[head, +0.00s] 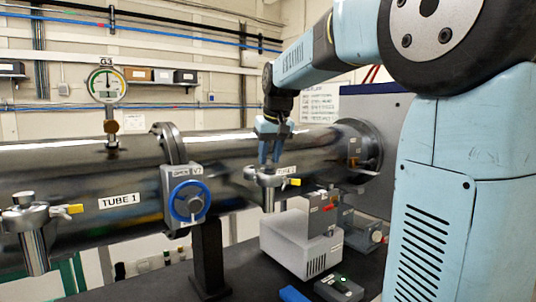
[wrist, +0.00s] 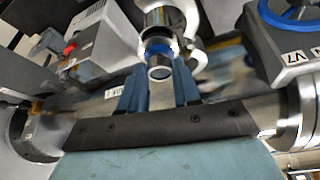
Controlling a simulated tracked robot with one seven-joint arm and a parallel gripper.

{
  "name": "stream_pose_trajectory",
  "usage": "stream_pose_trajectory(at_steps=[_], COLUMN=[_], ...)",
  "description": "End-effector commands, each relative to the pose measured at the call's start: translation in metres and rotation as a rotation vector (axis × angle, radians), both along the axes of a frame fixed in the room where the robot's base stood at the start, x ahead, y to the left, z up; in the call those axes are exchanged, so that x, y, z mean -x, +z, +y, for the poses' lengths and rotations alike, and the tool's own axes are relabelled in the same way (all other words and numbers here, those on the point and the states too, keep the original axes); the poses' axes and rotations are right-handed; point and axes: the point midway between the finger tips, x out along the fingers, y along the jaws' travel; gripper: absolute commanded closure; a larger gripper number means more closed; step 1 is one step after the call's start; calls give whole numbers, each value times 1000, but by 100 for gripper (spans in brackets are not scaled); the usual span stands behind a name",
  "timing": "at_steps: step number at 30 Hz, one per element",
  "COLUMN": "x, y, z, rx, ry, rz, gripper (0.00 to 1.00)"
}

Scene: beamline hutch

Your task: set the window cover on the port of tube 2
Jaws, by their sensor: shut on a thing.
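My gripper (head: 269,150) points down just above the port (head: 269,180) of tube 2, which has a silver clamp with a yellow handle. In the wrist view my gripper (wrist: 160,70) has a blue finger on each side of a small round piece with a dark, glassy face and a blue band, which looks like the window cover (wrist: 160,73). It lines up closely with the silver port (wrist: 166,18) and pale clamp (wrist: 194,50). I cannot tell whether it touches the port. The fingers hide the cover in the head view.
Tube 1 (head: 70,180), with its own clamped port (head: 30,216), lies left of a valve with a blue handwheel (head: 188,201). A gauge (head: 106,85) stands above. A grey box (head: 300,240) and a small control box (head: 339,288) are below tube 2, close by.

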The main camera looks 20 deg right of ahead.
Motion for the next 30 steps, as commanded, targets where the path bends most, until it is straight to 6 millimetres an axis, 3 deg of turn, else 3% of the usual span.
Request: stream_pose_trajectory(at_steps=[10,11,19,30], x=[0,0,0,2], y=[-1,-1,-1,4], z=[0,0,0,0], rx=[0,0,0,0], ry=[0,0,0,0], rz=[-1,-1,-1,-2], gripper=[100,65,40,38])
